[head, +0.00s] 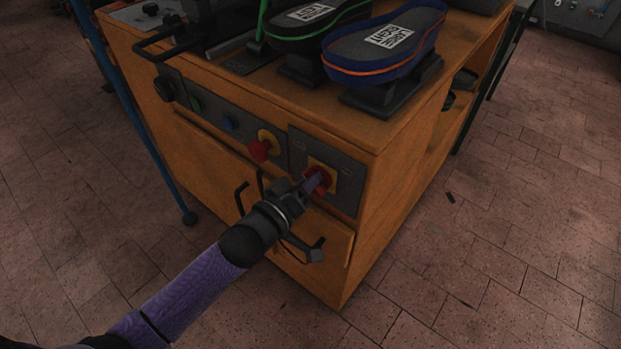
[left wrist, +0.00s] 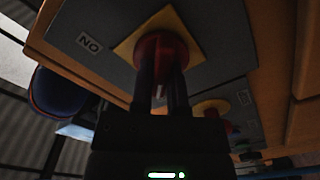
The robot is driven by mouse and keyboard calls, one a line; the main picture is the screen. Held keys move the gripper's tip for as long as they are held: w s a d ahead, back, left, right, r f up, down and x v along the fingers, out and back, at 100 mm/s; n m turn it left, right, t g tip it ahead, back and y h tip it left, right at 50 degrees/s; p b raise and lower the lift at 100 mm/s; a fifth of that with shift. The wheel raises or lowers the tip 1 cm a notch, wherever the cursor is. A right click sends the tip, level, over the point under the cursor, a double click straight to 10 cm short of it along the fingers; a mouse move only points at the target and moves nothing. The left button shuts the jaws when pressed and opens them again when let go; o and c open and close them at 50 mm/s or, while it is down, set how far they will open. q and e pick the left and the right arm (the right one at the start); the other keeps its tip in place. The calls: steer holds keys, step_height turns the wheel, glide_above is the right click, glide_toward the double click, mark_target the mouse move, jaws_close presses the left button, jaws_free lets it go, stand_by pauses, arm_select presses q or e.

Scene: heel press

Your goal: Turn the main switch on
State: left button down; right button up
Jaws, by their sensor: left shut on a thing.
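The main switch is a red rotary knob (head: 318,177) on a yellow square plate, set in a dark panel at the right of the machine's front. In the left wrist view the red knob (left wrist: 161,52) sits on its yellow plate, with an "ON" label (left wrist: 89,43) on the panel beside it. My left gripper (head: 315,184) is at the switch, its fingers shut on the red knob. The fingers hide part of the knob, so its exact angle is hard to tell. My right gripper is not in view.
A red button (head: 262,149) on a yellow base sits just left of the switch panel. Black door handles (head: 301,250) stick out below. Two shoe soles (head: 385,45) stand on top of the orange cabinet (head: 215,165). The floor at the right is mostly clear.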

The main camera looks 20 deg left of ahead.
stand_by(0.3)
arm_select(q)
steer(key=shift+r+m+p, duration=0.2)
steer(key=shift+m+p, duration=0.6)
steer(key=shift+m, duration=0.4)
steer(key=m+p, duration=0.1)
steer(key=m, duration=0.1)
steer(key=shift+d+m, duration=0.1)
steer(key=shift+m, duration=0.2)
steer(key=m+p, duration=0.1)
steer(key=m, duration=0.1)
steer(key=shift+s+d+m, duration=0.1)
steer(key=shift+m, duration=0.3)
steer(key=m+p, duration=0.1)
steer(key=m, duration=0.3)
steer(key=shift+d, duration=0.1)
steer(key=m, duration=0.5)
steer(key=shift+s+d+f+m, duration=0.1)
steer(key=shift+d+f+m, duration=0.1)
steer(key=shift+m, duration=0.5)
